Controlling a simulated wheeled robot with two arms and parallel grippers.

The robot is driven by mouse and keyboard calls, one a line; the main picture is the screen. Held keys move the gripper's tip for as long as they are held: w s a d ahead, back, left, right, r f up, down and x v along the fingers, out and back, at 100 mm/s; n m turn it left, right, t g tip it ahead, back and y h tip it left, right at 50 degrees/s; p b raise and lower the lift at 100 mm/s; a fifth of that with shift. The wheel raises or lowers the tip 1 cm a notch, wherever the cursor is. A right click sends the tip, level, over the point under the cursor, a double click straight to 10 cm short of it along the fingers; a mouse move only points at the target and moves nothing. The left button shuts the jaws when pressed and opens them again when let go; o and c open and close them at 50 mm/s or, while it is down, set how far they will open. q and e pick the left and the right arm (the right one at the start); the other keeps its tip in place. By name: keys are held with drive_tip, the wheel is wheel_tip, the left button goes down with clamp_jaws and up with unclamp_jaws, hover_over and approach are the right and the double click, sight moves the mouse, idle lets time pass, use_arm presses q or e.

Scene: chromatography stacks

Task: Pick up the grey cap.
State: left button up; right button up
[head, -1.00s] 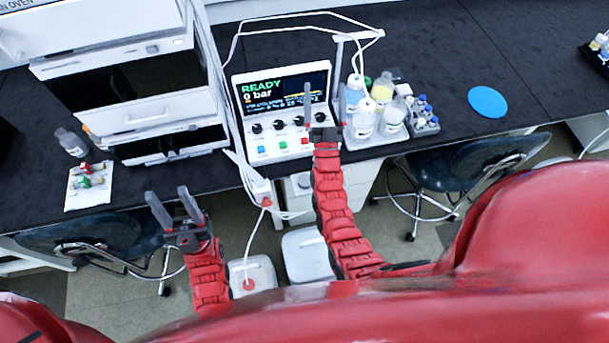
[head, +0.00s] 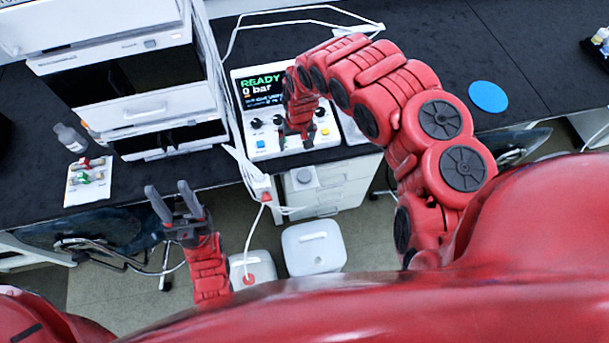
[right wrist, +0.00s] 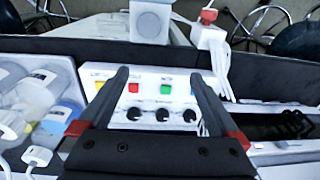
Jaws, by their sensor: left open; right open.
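A round grey piece that looks like the grey cap (head: 305,175) sits on a pale square top below the bench's front edge, under the control panel. In the right wrist view the grey cap (right wrist: 150,24) shows at the top, beyond the fingertips and apart from them. My right gripper (head: 296,142) is in front of the panel's knobs, mostly hidden by its own arm. In the right wrist view my right gripper (right wrist: 160,75) is open and empty, with its fingers over the panel. My left gripper (head: 168,188) is open and empty, in front of the bench at left.
The control panel (head: 272,86) reads READY, 0 bar. Bottles (right wrist: 45,95) stand beside it. White canisters stand on the floor, one (head: 313,248) plain and one (head: 252,270) with a red cap and tube. White cables (head: 234,150) hang near the panel. A blue disc (head: 488,96) lies on the bench.

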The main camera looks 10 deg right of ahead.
drive_tip(key=shift+g+h, duration=0.3)
drive_tip(key=shift+g, duration=0.1)
drive_tip(key=f+b, duration=0.3)
drive_tip(key=f, duration=0.1)
drive_tip(key=s+d+f+b, duration=0.1)
drive_tip(key=f+b, duration=0.2)
drive_tip(key=s+d+f+b, duration=0.1)
drive_tip(key=f+b, duration=0.2)
drive_tip(key=f, duration=0.1)
drive_tip(key=shift+s+f, duration=0.1)
drive_tip(key=shift+f, duration=0.2)
drive_tip(key=shift+s+f+p, duration=0.2)
drive_tip(key=shift+f+p, duration=0.05)
drive_tip(key=shift+p, duration=0.15)
drive_tip(key=shift+f+p, duration=0.35)
drive_tip(key=shift+a+f+p, duration=0.1)
drive_tip(key=shift+f+p, duration=0.7)
drive_tip(key=shift+f, duration=1.1)
drive_tip(key=c, duration=1.4)
